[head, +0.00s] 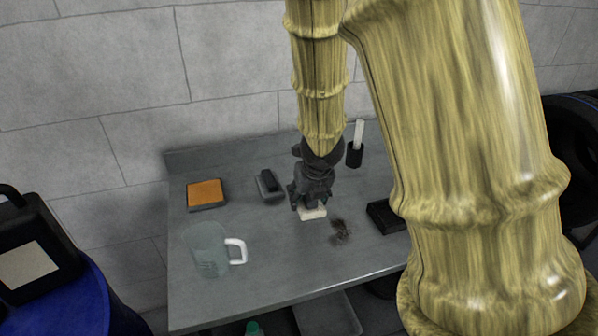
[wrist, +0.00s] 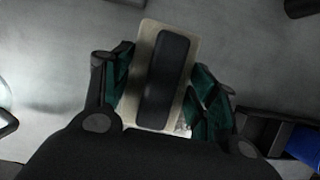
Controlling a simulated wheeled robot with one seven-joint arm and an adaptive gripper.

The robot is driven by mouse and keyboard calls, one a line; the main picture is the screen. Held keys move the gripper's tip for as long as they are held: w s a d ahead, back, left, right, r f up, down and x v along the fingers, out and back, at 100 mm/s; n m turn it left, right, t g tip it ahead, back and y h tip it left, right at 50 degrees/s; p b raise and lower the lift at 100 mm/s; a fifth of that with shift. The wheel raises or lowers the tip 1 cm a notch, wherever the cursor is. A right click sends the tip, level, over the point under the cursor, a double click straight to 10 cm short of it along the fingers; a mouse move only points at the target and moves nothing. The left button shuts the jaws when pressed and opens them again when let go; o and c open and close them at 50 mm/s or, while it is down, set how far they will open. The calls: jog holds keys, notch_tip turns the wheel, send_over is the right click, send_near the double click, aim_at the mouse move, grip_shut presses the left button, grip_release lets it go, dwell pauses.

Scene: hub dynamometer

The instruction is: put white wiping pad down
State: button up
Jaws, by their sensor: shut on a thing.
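The white wiping pad (head: 313,213) is at the tip of my gripper (head: 311,198), low over the grey table in the head view. I cannot tell whether its underside touches the tabletop. In the wrist view the pad (wrist: 145,110) is a pale slab with a dark grip block (wrist: 167,79) on top. My gripper (wrist: 158,95) has its green-padded fingers on both sides of the block and is shut on the pad. A dark brown smudge of dirt (head: 341,232) lies on the table just right of the pad.
On the grey table (head: 285,267) stand an orange sponge-like pad in a tray (head: 206,194), a small dark tray (head: 269,185), a clear jug (head: 207,250), a dark holder with a white stick (head: 355,152) and a black box (head: 386,216). The front middle is clear.

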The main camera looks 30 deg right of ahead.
jog(key=shift+w+a, duration=0.1)
jog(key=shift+w, duration=0.1)
jog(key=shift+s+d, duration=0.8)
jog(key=shift+d, duration=0.35)
jog(key=w+p, duration=0.1)
jog(key=w, duration=0.3)
jog(key=shift+w+r+p, duration=0.1)
jog(key=shift+p, duration=0.25)
jog(key=w+d+p, duration=0.1)
jog(key=w+d, duration=0.1)
jog(key=w+d+f+p, duration=0.1)
jog(key=w+d, duration=0.1)
jog(key=w, duration=0.1)
jog(key=w+d+p, duration=0.1)
jog(key=w+d, duration=0.1)
jog(key=w, duration=0.1)
jog(key=shift+d+f+p, duration=0.15)
jog(key=shift+d+p, duration=0.2)
jog(key=shift+d, duration=0.35)
jog(key=shift+w+d+p, duration=0.3)
jog(key=shift+w+p, duration=0.1)
jog(key=shift+w, duration=0.05)
jog(key=shift+w+a+f, duration=0.35)
jog(key=shift+w+f, duration=0.2)
jog(key=shift+w, duration=0.05)
jog(key=shift+a+f, duration=0.15)
jog(key=shift+f, duration=1)
jog(key=shift+s+d+f, duration=0.1)
jog(key=shift+d+f, duration=0.1)
jog(key=shift+d, duration=0.1)
